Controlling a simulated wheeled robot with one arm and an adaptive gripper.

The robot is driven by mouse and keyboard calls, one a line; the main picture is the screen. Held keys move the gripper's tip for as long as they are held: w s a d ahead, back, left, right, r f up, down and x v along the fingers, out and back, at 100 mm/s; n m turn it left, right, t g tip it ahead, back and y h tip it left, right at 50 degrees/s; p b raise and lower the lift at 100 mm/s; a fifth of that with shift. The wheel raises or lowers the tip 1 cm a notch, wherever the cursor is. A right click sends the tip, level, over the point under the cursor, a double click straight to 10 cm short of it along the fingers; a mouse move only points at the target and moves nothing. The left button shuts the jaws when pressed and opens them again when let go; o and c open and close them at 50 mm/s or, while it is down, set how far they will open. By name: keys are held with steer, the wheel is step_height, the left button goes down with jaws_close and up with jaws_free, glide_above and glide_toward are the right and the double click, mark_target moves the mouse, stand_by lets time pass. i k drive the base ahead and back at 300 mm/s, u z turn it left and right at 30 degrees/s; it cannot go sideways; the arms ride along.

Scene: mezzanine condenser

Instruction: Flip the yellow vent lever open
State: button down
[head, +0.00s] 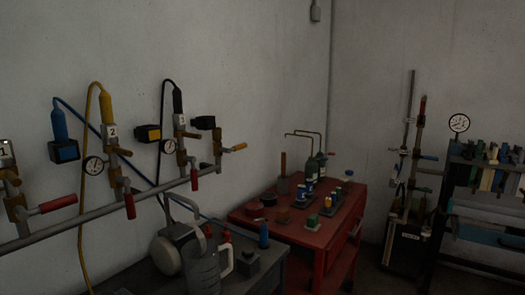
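A short lever with a yellow-orange grip (239,148) sticks out to the right, close to level, from a brass valve (217,148) at the right end of the wall pipe. It is small in the head view, and I cannot tell whether the valve is open or shut. Nothing touches the lever. My gripper is not in view.
The grey pipe (95,219) also carries red-handled levers (58,203), gauges (94,166) and numbered valve posts (111,131). Yellow and blue cables hang by the wall. Below are a grey bench (268,272) with a jug and a red cart (322,236) with bottles. A rack stands far right.

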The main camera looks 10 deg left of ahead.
mark_target(238, 147)
steer(key=u, duration=0.25)
steer(key=i, duration=0.55)
steer(key=u, duration=0.9)
steer(key=i, duration=0.4)
steer(key=u, duration=0.5)
